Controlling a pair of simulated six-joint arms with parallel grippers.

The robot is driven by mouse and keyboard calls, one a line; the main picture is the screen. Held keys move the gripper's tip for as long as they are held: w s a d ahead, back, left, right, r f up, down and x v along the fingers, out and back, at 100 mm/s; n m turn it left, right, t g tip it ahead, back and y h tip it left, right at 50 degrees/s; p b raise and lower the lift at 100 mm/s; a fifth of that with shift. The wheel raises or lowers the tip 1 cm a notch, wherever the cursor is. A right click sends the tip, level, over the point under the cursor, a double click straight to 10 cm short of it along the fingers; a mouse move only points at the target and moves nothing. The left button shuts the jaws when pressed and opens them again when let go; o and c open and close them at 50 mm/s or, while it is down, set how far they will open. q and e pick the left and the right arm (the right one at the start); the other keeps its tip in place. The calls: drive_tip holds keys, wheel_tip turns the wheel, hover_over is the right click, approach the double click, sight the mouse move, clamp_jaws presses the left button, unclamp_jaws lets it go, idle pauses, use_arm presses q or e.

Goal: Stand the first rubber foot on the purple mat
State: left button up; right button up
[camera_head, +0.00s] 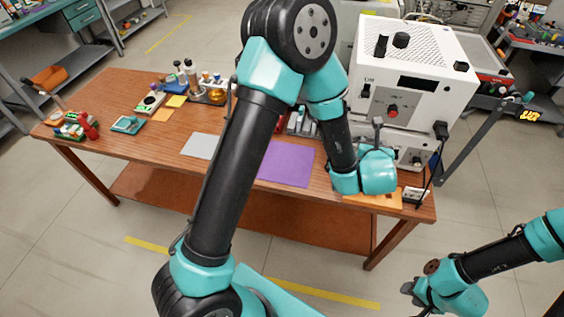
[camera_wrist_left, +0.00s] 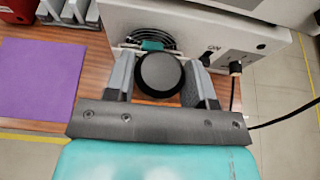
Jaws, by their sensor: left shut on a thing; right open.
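The rubber foot (camera_wrist_left: 160,73) is a dark round piece in the left wrist view, seen end-on. My left gripper (camera_wrist_left: 158,80) is shut on it, one finger at each side. In the head view my left gripper (camera_head: 376,170) is over the table's right end, to the right of the purple mat (camera_head: 287,164); its fingers and the foot are hidden there. The purple mat (camera_wrist_left: 38,80) is bare where it shows, at the left of the left wrist view, apart from the gripper. My right gripper (camera_head: 410,289) is open and empty, off the table at lower right.
A white instrument (camera_head: 415,75) stands close behind my left gripper. An orange tray (camera_head: 385,200) lies under it. A grey mat (camera_head: 201,146) lies left of the purple one. Bottles and small tools stand along the back and left of the table.

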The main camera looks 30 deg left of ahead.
use_arm(q)
drive_tip(key=s+a+f+n+g+y, duration=0.3)
drive_tip(key=s+a+f+n, duration=0.1)
drive_tip(key=s+a, duration=0.1)
drive_tip(key=s+a+f+n+g+y, duration=0.3)
drive_tip(key=s+a+f+n+g, duration=0.1)
drive_tip(key=a, duration=0.4)
drive_tip(key=s+a+f+n+g+y, duration=0.3)
drive_tip(key=s+a+f+n, duration=0.1)
drive_tip(key=a, duration=0.3)
drive_tip(key=shift+s+a+f+n+g, duration=0.1)
drive_tip(key=shift+s+f+n+g, duration=0.25)
drive_tip(key=shift+s, duration=0.45)
drive_tip(key=shift+w, duration=0.1)
hover_over(287, 156)
drive_tip(key=shift+s+d+f, duration=0.2)
drive_tip(key=shift+s+f, duration=0.1)
drive_tip(key=shift+f, duration=0.45)
drive_tip(key=shift+w+a, duration=0.2)
drive_tip(key=shift+w, duration=0.1)
drive_tip(key=shift+f, duration=1.8)
drive_tip(key=shift+f, duration=0.1)
